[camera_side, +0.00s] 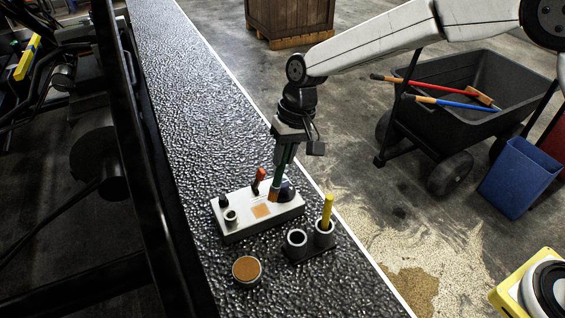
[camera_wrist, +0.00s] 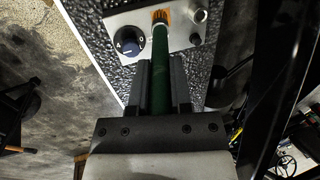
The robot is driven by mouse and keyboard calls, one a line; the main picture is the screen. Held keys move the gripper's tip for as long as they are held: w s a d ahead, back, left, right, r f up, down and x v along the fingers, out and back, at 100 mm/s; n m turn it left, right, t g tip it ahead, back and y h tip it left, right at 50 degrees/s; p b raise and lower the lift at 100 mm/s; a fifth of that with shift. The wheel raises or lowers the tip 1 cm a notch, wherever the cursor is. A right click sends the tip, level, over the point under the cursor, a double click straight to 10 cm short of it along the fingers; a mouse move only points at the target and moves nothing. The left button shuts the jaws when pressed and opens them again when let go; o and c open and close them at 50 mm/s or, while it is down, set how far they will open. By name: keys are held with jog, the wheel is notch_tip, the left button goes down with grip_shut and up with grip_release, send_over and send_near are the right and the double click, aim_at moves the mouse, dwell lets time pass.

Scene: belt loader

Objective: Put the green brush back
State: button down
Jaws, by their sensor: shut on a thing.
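My gripper (camera_side: 283,160) is shut on the green brush (camera_side: 279,177) and holds it nearly upright, bristles down, over the white control box (camera_side: 230,226). In the wrist view the green handle (camera_wrist: 159,75) lies between the two fingers (camera_wrist: 160,88), with its orange bristles (camera_wrist: 160,17) over the box. I cannot tell whether the bristles touch it. A twin-cup holder (camera_side: 312,250) stands right of the box. Its left cup (camera_side: 297,238) looks empty, and a yellow brush (camera_side: 327,211) stands in its right cup.
The box carries a red lever (camera_side: 259,178), a dark knob (camera_wrist: 130,42) and an orange-brown patch (camera_side: 262,211). A round tin of brown stuff (camera_side: 246,270) stands in front. The dark textured belt (camera_side: 175,90) is clear toward the back. A black cart (camera_side: 460,95) stands at right.

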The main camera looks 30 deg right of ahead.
jog(key=s+a+h, duration=0.1)
jog(key=s+h, duration=0.2)
jog(key=s, duration=0.6)
notch_tip(320, 180, down, 11)
jog(key=shift+w+r, duration=0.15)
jog(key=shift+r, duration=0.05)
dwell(0.6)
jog(key=shift+f, duration=0.15)
jog(key=c, duration=0.5)
grip_release()
jog(key=shift+c, duration=0.2)
notch_tip(320, 180, up, 12)
jog(key=shift+r, duration=0.2)
dwell(0.5)
